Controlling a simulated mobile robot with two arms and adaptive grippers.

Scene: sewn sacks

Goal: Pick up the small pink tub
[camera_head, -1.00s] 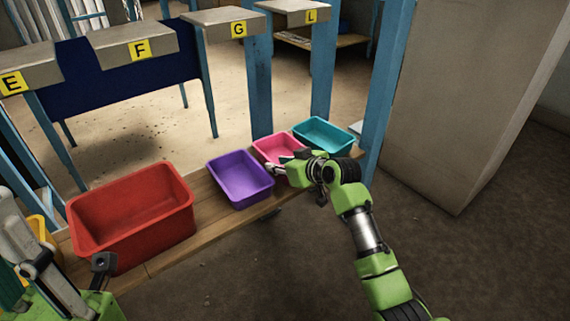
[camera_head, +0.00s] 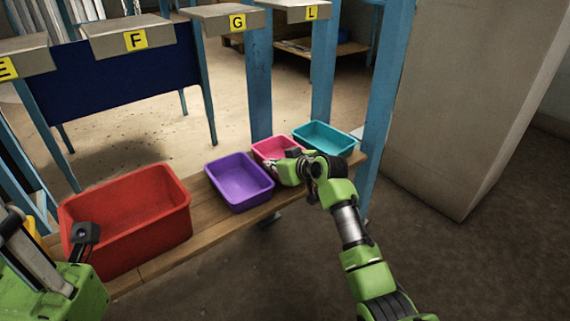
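The small pink tub (camera_head: 268,147) stands on the wooden bench, between the purple tub and the teal tub. Its right and front parts are hidden behind my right gripper (camera_head: 278,163). That gripper is at the near side of the pink tub, with its fingertips by the near rim. I cannot tell whether the fingers touch the tub or how far apart they are. My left arm (camera_head: 45,270) shows at the lower left, in front of the red tub; its fingertips are not clearly seen.
A purple tub (camera_head: 240,182), a teal tub (camera_head: 322,138) and a large red tub (camera_head: 125,222) stand on the same bench (camera_head: 208,212). A blue post (camera_head: 386,95) rises beside the bench's right end. Shelves labelled F and G (camera_head: 228,15) are behind. The floor in front is clear.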

